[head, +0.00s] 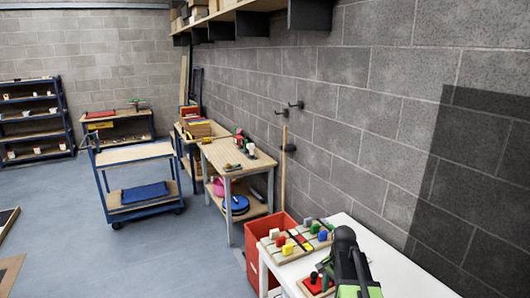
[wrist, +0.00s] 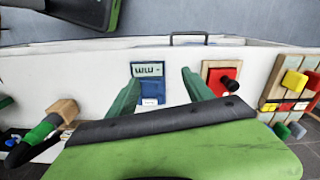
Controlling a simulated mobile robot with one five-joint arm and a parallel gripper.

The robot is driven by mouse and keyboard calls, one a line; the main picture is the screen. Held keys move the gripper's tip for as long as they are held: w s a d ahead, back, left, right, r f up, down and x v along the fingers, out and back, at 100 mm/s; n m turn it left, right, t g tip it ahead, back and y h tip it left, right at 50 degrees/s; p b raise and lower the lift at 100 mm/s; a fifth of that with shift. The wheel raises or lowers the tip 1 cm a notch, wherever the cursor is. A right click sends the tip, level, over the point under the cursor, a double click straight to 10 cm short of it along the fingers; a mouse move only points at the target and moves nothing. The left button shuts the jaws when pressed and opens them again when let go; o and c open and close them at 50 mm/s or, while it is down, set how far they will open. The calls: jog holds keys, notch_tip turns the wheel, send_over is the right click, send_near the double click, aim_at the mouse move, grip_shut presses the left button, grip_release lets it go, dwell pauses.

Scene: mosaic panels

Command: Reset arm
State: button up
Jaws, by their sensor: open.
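My gripper (wrist: 160,77) shows in the wrist view with its two green fingers spread apart, open and empty. Beyond the fingers, a blue block with a white label (wrist: 150,92) lies on the white table (wrist: 100,62); the picture does not show any contact with it. In the head view, my black and green arm is at the lower right, over the white table (head: 405,268); the fingertips cannot be made out there.
A red panel with a black knob (wrist: 222,80) lies right of the fingers. A wooden board (wrist: 268,98) with coloured blocks is further right. A wooden-and-green tool (wrist: 50,125) is at left. A red bin (head: 262,235) stands beside the table.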

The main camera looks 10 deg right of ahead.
jog(key=s+a+f+n, duration=0.1)
jog(key=s+a+n, duration=0.2)
jog(key=a+n, duration=0.2)
jog(key=s+a+f+n+b, duration=0.1)
jog(key=s+a+n, duration=0.2)
jog(key=a+n, duration=0.3)
jog(key=a, duration=0.3)
jog(key=shift+s+a, duration=0.2)
jog(key=shift+a, duration=0.1)
